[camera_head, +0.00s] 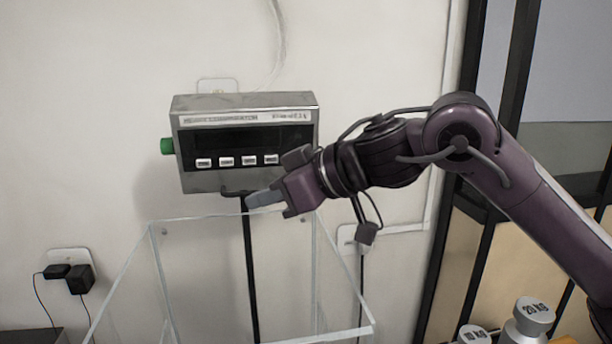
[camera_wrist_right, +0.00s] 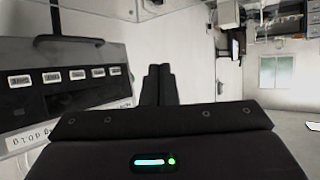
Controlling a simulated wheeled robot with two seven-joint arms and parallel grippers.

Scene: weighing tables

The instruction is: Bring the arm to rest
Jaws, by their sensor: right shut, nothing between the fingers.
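My right arm reaches in from the right in the head view. Its gripper (camera_head: 252,200) points left, in front of the lower part of a grey weighing display (camera_head: 245,110) on the wall. The gripper is shut and holds nothing. In the right wrist view the gripper's dark fingers (camera_wrist_right: 158,85) stand together, with the display (camera_wrist_right: 60,80) and its row of buttons close on the left. I cannot tell whether the gripper touches the display. My left gripper is not in view.
A clear open-topped box (camera_head: 160,280) stands below the gripper. Metal weights, one marked 20 KG (camera_head: 530,318), stand at the lower right. A green button (camera_head: 167,146) sits on the display's left side. Plugs (camera_head: 75,275) are in a wall socket at the left.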

